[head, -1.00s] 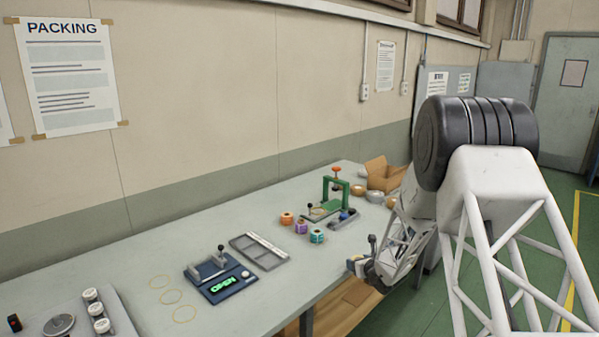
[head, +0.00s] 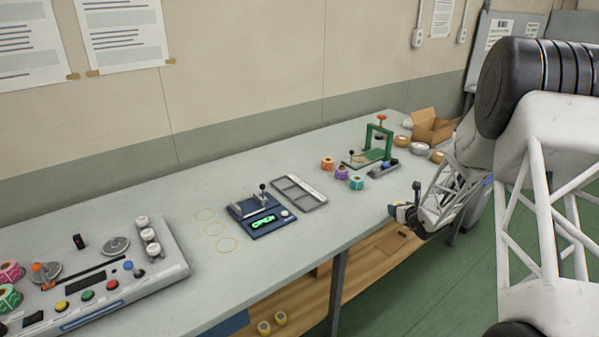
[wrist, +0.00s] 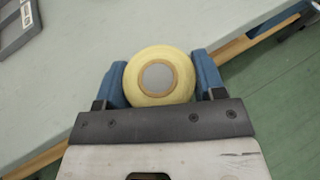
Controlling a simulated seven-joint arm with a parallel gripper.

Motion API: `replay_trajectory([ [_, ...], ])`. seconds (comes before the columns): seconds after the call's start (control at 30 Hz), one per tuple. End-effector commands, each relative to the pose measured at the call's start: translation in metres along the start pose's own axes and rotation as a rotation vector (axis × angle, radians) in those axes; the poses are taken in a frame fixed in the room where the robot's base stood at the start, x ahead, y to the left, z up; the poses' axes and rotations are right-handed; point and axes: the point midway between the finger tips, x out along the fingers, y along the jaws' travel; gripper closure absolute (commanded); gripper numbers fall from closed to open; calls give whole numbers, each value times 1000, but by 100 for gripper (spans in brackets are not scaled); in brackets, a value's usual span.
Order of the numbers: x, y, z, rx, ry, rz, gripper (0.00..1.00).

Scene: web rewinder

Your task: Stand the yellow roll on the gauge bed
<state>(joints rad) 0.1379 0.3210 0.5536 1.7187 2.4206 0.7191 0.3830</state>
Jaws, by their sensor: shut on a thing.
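The yellow roll (wrist: 159,77) is held between the two blue fingers of my gripper (wrist: 160,75) in the wrist view, its round face and grey core towards the camera. In the head view my gripper (head: 404,212) is at the front edge of the bench, right of the blue fixture; the roll cannot be made out there. The blue fixture (head: 262,214), with a lever and a green display reading OPEN, appears to be the gauge. Its bed, near the lever, looks empty, though it is small in view.
A grey divided tray (head: 299,192) lies between the fixture and my gripper. Orange, purple (head: 341,173) and teal rolls stand behind, near a green press (head: 380,140). A control panel (head: 110,270) fills the left. Bare bench (head: 345,215) lies before the tray.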

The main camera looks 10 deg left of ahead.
Motion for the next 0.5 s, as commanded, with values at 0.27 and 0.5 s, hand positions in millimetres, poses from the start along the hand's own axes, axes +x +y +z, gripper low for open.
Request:
replay_trajectory([
  [0.27,51,45,44,-61,-3,137,62],
  [0.5,100,102,84,-125,-3,294,62],
])
